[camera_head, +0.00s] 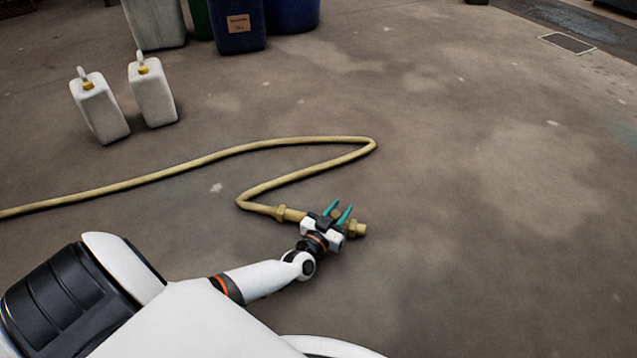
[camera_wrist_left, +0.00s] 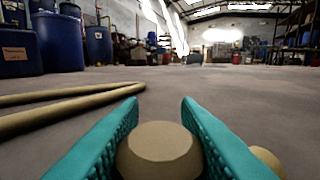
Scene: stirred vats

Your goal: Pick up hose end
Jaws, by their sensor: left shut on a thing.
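The yellow hose (camera_head: 180,168) runs in from the left over the concrete floor, bends sharply and comes back to its brass-coloured hose end (camera_head: 357,229). My left gripper (camera_head: 339,210) is at the hose end, its teal fingers either side of the fitting. In the left wrist view, the teal fingers (camera_wrist_left: 160,125) are shut on a rounded tan part of the hose end (camera_wrist_left: 158,150). The hose end looks low, at or close to the floor; I cannot tell if it touches. My right gripper is in neither view.
Two white jugs (camera_head: 99,105) (camera_head: 152,88) with yellow caps stand at the upper left. A blue bin (camera_head: 236,27) and other containers stand behind them. A floor drain cover (camera_head: 567,43) lies at the upper right. The floor on the right is clear.

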